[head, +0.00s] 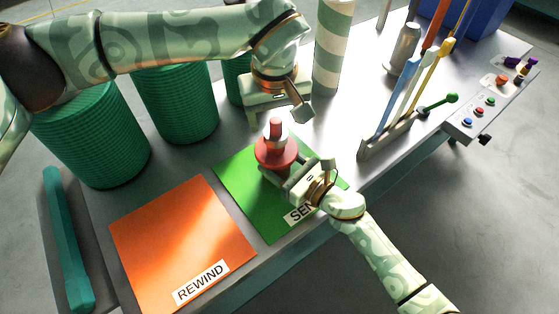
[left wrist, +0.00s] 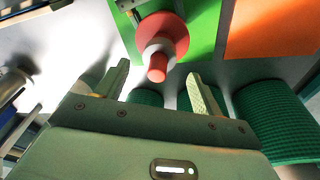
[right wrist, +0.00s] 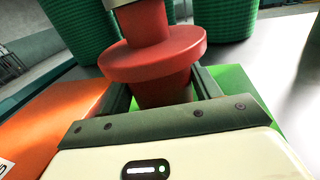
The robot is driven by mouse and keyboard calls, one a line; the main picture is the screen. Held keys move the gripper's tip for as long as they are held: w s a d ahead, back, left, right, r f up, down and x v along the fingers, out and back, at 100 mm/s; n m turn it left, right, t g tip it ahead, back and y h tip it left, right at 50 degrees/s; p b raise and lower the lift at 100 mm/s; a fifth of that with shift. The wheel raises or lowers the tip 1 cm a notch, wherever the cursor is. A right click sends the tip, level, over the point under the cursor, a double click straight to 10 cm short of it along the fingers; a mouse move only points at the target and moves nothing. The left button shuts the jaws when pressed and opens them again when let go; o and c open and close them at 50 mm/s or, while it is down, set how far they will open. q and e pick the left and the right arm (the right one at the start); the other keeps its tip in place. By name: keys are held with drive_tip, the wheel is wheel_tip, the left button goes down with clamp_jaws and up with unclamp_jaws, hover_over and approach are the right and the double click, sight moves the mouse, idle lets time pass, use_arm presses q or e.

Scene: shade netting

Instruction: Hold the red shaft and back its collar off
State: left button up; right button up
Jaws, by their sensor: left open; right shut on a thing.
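The red shaft (head: 276,154) stands upright on the green mat, with a wide round flange. A pale grey collar (left wrist: 160,50) sits around its upper part, and the red shaft end sticks out beyond it. In the right wrist view the shaft (right wrist: 150,55) rises between my fingers, and only a sliver of the collar (right wrist: 122,2) shows at the top edge. My right gripper (right wrist: 160,90) is shut on the shaft below the flange. My left gripper (left wrist: 158,72) is open and empty above the shaft, its fingers apart and not touching the collar.
The green mat (head: 240,165) lies beside an orange mat (head: 180,245) marked REWIND. Ribbed green rolls (head: 90,130) stand at the left and back. A striped roll (head: 333,45), a rack (head: 390,138) with upright tools and a button panel (head: 487,112) lie to the right.

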sight(277, 134)
use_arm(q)
drive_tip(key=x, duration=0.6)
drive_tip(key=shift+f, duration=0.25)
clamp_jaws()
drive_tip(key=n+y, duration=0.1)
drive_tip(key=n, duration=0.3)
drive_tip(key=shift+n, duration=0.4)
drive_tip(key=n, duration=0.4)
drive_tip(key=shift+d+g+y, duration=0.1)
drive_tip(key=shift+g+y, duration=0.3)
drive_tip(key=n, duration=0.5)
drive_tip(key=shift+w+g, duration=0.1)
drive_tip(key=shift+g, duration=0.3)
drive_tip(key=n, duration=0.3)
drive_tip(key=shift+g+y, duration=0.3)
